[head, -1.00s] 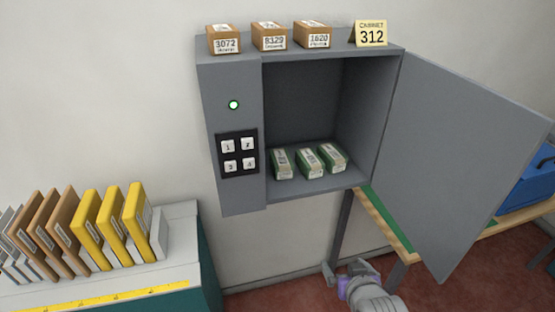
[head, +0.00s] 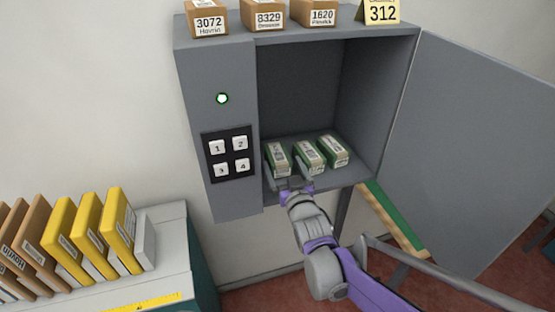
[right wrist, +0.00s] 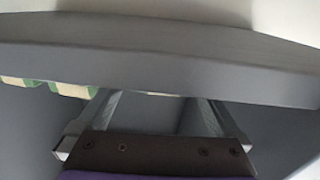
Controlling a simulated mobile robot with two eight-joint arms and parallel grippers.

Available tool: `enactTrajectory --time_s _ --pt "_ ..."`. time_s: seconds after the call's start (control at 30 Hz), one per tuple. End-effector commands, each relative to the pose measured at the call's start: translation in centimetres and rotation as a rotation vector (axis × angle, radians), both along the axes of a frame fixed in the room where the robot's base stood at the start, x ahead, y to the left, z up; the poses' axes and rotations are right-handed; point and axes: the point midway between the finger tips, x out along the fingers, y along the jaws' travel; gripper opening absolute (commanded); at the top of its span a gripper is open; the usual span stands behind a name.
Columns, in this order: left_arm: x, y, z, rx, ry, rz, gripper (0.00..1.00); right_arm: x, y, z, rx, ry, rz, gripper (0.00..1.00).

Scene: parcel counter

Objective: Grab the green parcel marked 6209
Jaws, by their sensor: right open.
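Three green parcels with white labels lie side by side on the floor of the open grey cabinet in the head view: a left one (head: 278,157), a middle one (head: 309,155) and a right one (head: 334,150). Their numbers are too small to read, so I cannot tell which is 6209. My right gripper (head: 288,180) is open at the cabinet's front lower edge, just in front of the left parcel, its fingers apart. In the right wrist view, the gripper (right wrist: 152,103) shows with its fingertips partly hidden behind a grey slab. My left gripper is not in view.
The cabinet (head: 217,125) has a keypad (head: 229,154) and a lit green lamp (head: 222,98); its door (head: 470,140) stands open at right. Brown boxes (head: 264,16) and a sign (head: 381,12) stand on top. Yellow parcels (head: 90,228) stand on a counter at lower left.

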Motion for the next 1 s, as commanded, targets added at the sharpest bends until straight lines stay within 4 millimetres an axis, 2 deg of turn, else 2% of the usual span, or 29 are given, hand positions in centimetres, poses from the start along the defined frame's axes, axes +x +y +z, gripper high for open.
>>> enactTrajectory --time_s 0.3,0.6,1.0 --pt "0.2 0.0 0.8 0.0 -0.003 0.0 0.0 4.1 1.6 0.7 0.001 0.001 0.0 1.0" --pt "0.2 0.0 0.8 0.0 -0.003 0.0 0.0 4.5 1.7 0.6 0.001 0.001 0.0 1.0" --pt "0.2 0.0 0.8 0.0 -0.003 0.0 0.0 4.5 1.7 0.6 0.001 0.001 0.0 0.28"
